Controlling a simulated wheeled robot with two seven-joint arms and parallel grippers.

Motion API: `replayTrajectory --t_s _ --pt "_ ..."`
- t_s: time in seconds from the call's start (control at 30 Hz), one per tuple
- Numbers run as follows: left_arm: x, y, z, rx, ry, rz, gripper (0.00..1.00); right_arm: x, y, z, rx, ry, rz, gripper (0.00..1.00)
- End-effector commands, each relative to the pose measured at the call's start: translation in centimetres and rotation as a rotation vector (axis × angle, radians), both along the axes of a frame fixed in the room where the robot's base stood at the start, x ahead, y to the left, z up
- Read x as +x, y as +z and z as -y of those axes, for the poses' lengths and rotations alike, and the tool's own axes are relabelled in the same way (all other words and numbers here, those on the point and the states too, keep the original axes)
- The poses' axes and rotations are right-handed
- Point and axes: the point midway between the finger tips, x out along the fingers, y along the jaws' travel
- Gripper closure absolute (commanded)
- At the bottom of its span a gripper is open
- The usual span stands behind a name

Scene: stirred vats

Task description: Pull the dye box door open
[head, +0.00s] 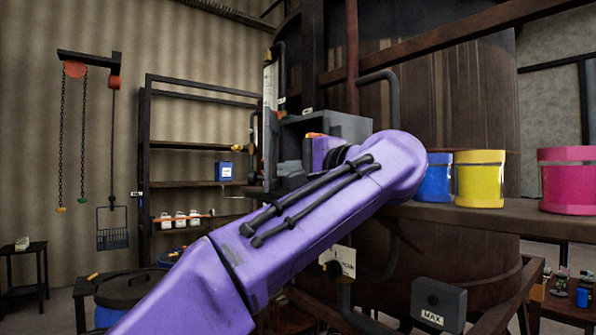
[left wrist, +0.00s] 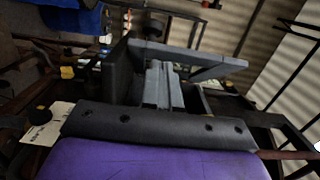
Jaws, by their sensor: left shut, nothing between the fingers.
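The dye box (head: 345,125) is a grey box mounted on the front of the big dark vat in the head view. Its left side shows a dark recess; I cannot clearly tell the door from the frame there. My left arm crosses in front and hides the box's lower part. My left gripper (left wrist: 160,85) is shut and empty in the left wrist view, its grey fingers pointing at the box. The box's grey edge (left wrist: 205,68) and a dark panel stand close around the fingertips; contact cannot be told. My right gripper is out of view.
Blue (head: 436,178), yellow (head: 480,179) and pink (head: 567,180) pots stand on a ledge (head: 480,215) at the right. A dark MAX box (head: 438,304) sits below. A shelf rack (head: 190,145) and a chain hoist (head: 90,62) stand at the left.

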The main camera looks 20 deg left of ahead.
Motion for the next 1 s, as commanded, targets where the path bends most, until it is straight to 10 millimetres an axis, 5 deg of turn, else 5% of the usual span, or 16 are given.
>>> replayTrajectory --t_s 1.0 --pt "1.4 -0.2 -4.1 -0.001 -0.062 0.0 1.0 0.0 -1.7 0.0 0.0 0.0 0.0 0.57"
